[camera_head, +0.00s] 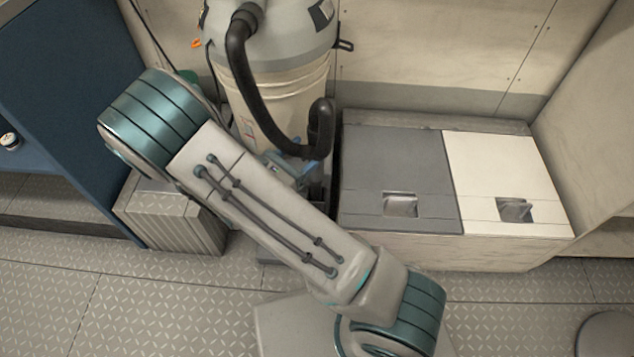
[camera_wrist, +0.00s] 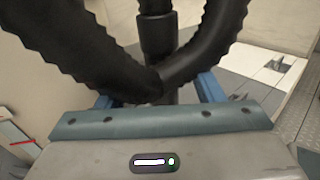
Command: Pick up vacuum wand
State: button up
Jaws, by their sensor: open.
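A vacuum (camera_head: 285,85) with a light body and grey top stands against the back wall. Its black ribbed hose (camera_head: 243,75) runs down the front and bends up in a loop at right. In the wrist view, the hose (camera_wrist: 70,45) curves across close to the camera. A dark upright tube (camera_wrist: 155,38), which looks like the vacuum wand, shows beyond it, between the finger lines. My gripper (camera_wrist: 157,94) is open, its blue fingers on either side of the hose and tube. Whether they touch is unclear. In the head view, my arm partly hides the gripper (camera_head: 290,162).
A low locker with a grey lid (camera_head: 395,165) and a white lid (camera_head: 500,170) stands right of the vacuum. A ribbed metal box (camera_head: 170,220) and a blue cabinet (camera_head: 55,100) are at left. The diamond-plate floor (camera_head: 60,290) is clear at front left.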

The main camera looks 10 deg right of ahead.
aim_at(321, 140)
jog(key=b+x, duration=0.2)
jog(key=x, duration=0.3)
jog(key=shift+d+f+b, duration=0.15)
jog(key=shift+d+b, duration=0.1)
jog(key=shift+b, duration=0.15)
jog(key=shift+w+d, duration=0.25)
jog(key=shift+d, duration=0.05)
jog(key=c, duration=1.1)
